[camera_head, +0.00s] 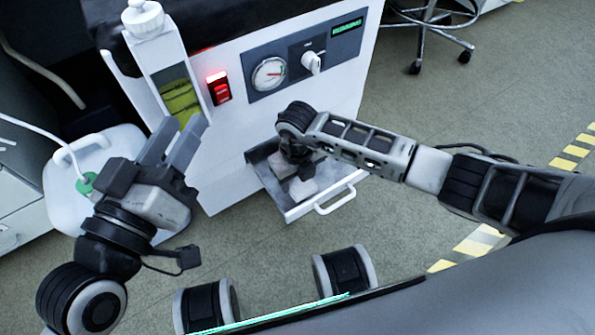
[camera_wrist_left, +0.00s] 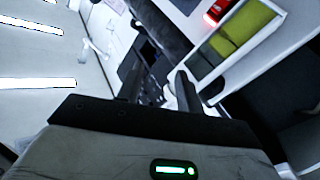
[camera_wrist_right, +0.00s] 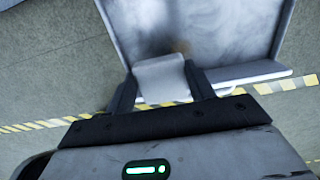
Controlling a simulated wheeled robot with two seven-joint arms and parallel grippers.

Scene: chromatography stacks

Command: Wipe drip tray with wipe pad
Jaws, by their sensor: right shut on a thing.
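The drip tray (camera_head: 290,212) is pulled out from the lower front of the white machine, its handle (camera_head: 336,200) facing outward. It fills the top of the right wrist view (camera_wrist_right: 225,30), where its grey floor has smudges and a small brownish stain. My right gripper (camera_head: 300,175) is over the tray, pointing down, shut on the pale wipe pad (camera_wrist_right: 160,75). The pad also shows below the gripper in the head view (camera_head: 302,188). I cannot tell whether it touches the tray floor. My left gripper (camera_head: 182,130) is open and empty, left of the tray in front of the machine.
The machine's front has a gauge (camera_head: 269,74), a knob (camera_head: 312,62) and a lit red switch (camera_head: 218,88). A container with yellow-green contents (camera_head: 178,95) is beside them. A white jug with a green cap (camera_head: 86,183) stands at left. Floor in front of the tray is clear.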

